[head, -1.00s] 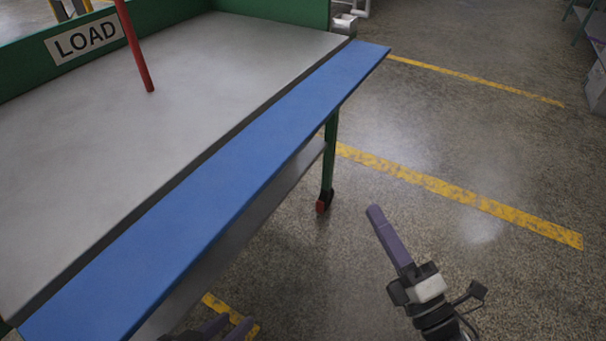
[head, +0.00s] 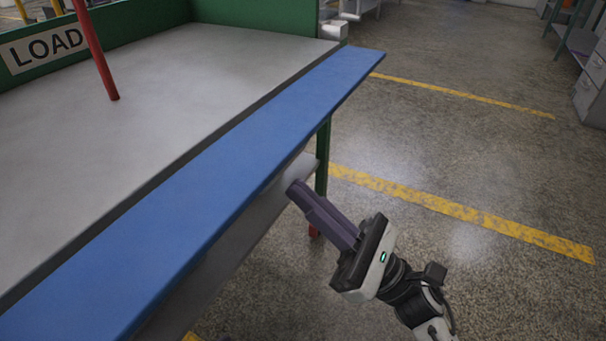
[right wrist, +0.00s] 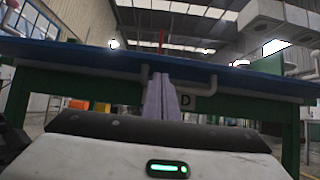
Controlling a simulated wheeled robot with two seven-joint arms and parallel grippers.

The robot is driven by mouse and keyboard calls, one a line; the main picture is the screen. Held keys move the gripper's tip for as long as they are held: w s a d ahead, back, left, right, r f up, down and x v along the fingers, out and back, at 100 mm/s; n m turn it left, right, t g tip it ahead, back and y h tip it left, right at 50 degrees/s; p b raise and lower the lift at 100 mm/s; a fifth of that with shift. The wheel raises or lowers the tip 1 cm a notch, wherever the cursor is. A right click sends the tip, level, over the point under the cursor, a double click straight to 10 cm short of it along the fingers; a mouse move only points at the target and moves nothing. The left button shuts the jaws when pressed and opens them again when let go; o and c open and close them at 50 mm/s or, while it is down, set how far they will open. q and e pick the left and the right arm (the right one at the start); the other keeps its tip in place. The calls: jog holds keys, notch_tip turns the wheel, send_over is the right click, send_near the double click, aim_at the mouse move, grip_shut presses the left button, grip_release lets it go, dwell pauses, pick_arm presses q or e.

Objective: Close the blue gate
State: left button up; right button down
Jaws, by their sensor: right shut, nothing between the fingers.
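The blue gate (head: 200,205) is a long flat panel, folded out level along the near right side of the grey-topped table. In the right wrist view the gate (right wrist: 60,56) shows from below as a blue band across the picture. My right gripper (head: 295,190) is to the right of the gate's outer edge and appears lower than it. Its purple fingers are together and empty, pointing toward the table. The fingers also show in the right wrist view (right wrist: 160,80), in front of a pale handle-like bar (right wrist: 207,88) under the gate. I cannot tell whether they touch anything. My left gripper is out of view.
The grey tabletop (head: 150,95) has a green wall with a LOAD sign (head: 45,47) and a red post (head: 97,60). A green leg (head: 322,160) and lower shelf are under the gate. The floor to the right (head: 470,150) is clear, with yellow lines.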

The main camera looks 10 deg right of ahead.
aim_at(286, 159)
jog(key=r, duration=0.2)
jog(key=shift+w+a+r, duration=0.15)
jog(key=shift+a+r, duration=0.1)
jog(key=shift+r, duration=0.1)
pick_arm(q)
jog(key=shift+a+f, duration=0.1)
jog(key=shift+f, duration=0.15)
pick_arm(e)
jog(key=shift+w+r, duration=0.1)
jog(key=shift+r, duration=0.6)
pick_arm(q)
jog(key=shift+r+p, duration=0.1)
jog(key=shift+p, duration=0.25)
pick_arm(e)
jog(key=shift+a, duration=0.1)
pick_arm(q)
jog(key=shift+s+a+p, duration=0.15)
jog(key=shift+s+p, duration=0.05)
jog(key=shift+p, duration=0.1)
pick_arm(e)
jog(key=shift+r, duration=0.1)
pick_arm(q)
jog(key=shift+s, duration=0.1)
